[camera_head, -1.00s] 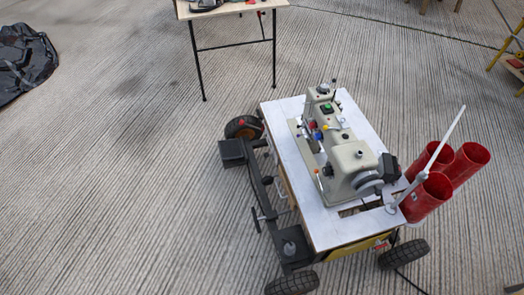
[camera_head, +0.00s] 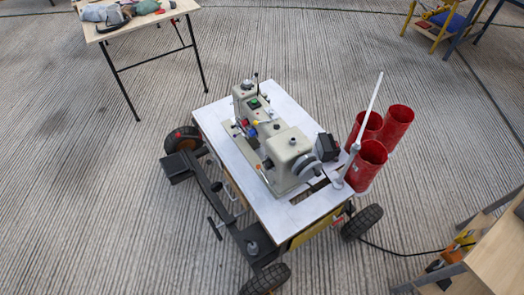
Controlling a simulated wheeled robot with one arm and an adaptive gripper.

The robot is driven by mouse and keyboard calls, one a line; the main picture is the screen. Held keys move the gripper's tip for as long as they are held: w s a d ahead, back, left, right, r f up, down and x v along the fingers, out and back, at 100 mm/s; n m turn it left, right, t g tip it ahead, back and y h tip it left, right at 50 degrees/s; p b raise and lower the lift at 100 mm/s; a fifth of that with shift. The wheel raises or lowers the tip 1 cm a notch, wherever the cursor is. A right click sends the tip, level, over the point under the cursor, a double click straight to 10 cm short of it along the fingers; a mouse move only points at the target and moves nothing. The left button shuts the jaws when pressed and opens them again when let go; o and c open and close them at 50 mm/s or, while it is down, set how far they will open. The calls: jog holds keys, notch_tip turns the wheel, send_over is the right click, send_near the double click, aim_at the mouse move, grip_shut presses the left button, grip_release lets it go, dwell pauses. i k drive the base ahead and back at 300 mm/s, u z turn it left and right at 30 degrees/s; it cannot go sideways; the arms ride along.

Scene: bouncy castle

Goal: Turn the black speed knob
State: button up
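A beige sewing machine (camera_head: 288,152) stands on a white tabletop (camera_head: 222,122) carried by a wheeled cart. A small dark knob (camera_head: 292,142) shows on top of the machine's body; I cannot tell whether it is the speed knob. A black box (camera_head: 328,147) sits at the machine's right end beside a grey handwheel (camera_head: 306,167). Green, blue, red and yellow parts show around the machine's head. My gripper is not in view.
Red cylinders (camera_head: 366,165) and a pale upright rod (camera_head: 366,115) stand at the cart's right. A table with objects (camera_head: 95,34) is at upper left. A wooden surface (camera_head: 500,258) fills the lower right, with a cable towards it. Ribbed floor at left is clear.

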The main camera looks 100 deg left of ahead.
aim_at(209, 162)
jog(key=z, duration=0.25)
jog(key=k, duration=2)
jog(key=u, duration=3.25)
jog(key=i, duration=0.45)
jog(key=u, duration=1.25)
